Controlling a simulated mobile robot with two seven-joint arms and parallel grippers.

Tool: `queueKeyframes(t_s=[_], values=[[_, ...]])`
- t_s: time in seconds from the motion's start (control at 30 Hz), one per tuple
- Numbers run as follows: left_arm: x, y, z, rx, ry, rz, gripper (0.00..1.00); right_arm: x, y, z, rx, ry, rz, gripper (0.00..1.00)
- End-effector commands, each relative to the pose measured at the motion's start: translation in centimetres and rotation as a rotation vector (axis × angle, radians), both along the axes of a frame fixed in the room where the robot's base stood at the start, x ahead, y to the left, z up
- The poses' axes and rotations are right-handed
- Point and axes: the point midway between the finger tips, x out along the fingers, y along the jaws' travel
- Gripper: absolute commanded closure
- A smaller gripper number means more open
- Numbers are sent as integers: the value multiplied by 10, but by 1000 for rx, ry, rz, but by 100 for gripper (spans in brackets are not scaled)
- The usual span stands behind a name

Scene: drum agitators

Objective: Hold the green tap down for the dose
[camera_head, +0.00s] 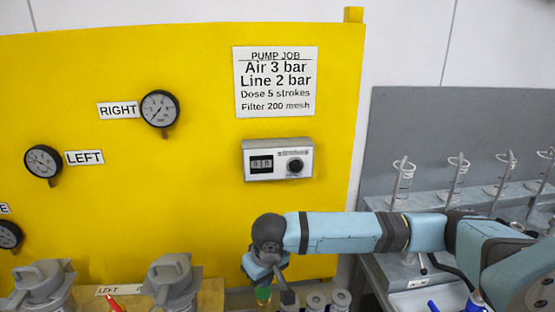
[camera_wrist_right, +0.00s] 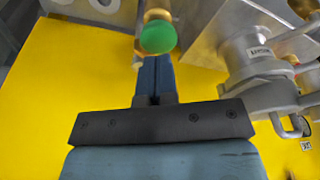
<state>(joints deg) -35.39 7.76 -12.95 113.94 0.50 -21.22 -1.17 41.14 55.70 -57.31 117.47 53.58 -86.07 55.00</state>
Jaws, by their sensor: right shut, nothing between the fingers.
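The green tap (camera_head: 263,294) is a small round green cap on a brass-coloured body at the bottom of the head view, beside my right gripper. It shows in the right wrist view as a green disc (camera_wrist_right: 158,37) just beyond the fingertips. My right gripper (camera_head: 287,297) is shut and empty, its blue fingers (camera_wrist_right: 151,62) together. In the wrist view the tips reach the green cap's lower edge; I cannot tell whether they touch it. My left gripper is out of view.
A yellow panel (camera_head: 210,220) behind carries a job sign (camera_head: 275,82), gauges and a counter box (camera_head: 278,160) with unclear digits. Grey lidded vessels (camera_head: 172,278) stand at lower left. A grey bench (camera_head: 400,268) with glassware is at right. Grey metal fittings (camera_wrist_right: 255,60) stand close right in the wrist view.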

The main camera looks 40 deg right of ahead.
Motion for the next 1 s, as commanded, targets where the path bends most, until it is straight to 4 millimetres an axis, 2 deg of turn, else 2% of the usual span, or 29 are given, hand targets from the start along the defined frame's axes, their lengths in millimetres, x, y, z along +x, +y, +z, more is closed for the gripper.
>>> queueKeyframes(t_s=[0.57,1.0], values=[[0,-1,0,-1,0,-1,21,0,0,0,0,0,0,100],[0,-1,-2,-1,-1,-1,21,0,0,-15,0,0,0,100]])
